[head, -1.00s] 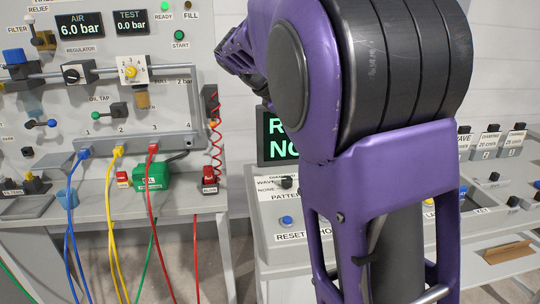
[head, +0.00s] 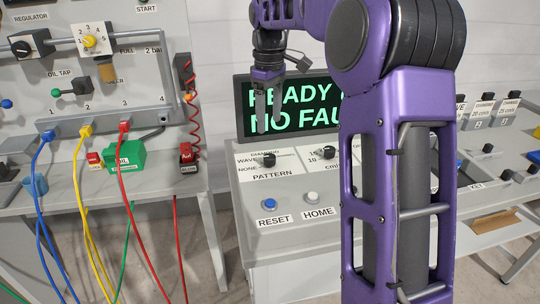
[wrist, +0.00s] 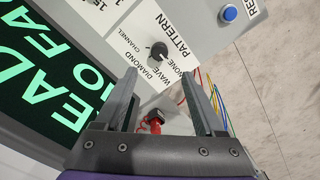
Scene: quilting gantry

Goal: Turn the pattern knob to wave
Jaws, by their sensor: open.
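The black pattern knob (head: 268,159) sits on a white plate above the word PATTERN, with the labels DIAMOND, WAVE and NONE around its left side. It also shows in the wrist view (wrist: 159,50), beside CHANNEL, DIAMOND, WAVE and NONE. I cannot tell which label its pointer faces. My gripper (head: 262,126) points down above and behind the knob, in front of the display. In the wrist view my gripper (wrist: 160,84) is open and empty, with the knob ahead of the gap between the fingers, not between them.
The display (head: 290,108) stands behind the knob. A blue RESET button (head: 269,204) and a white HOME button (head: 311,197) lie in front. A second dial (head: 329,153) is to the right. A bench with cables (head: 85,130) stands on the left.

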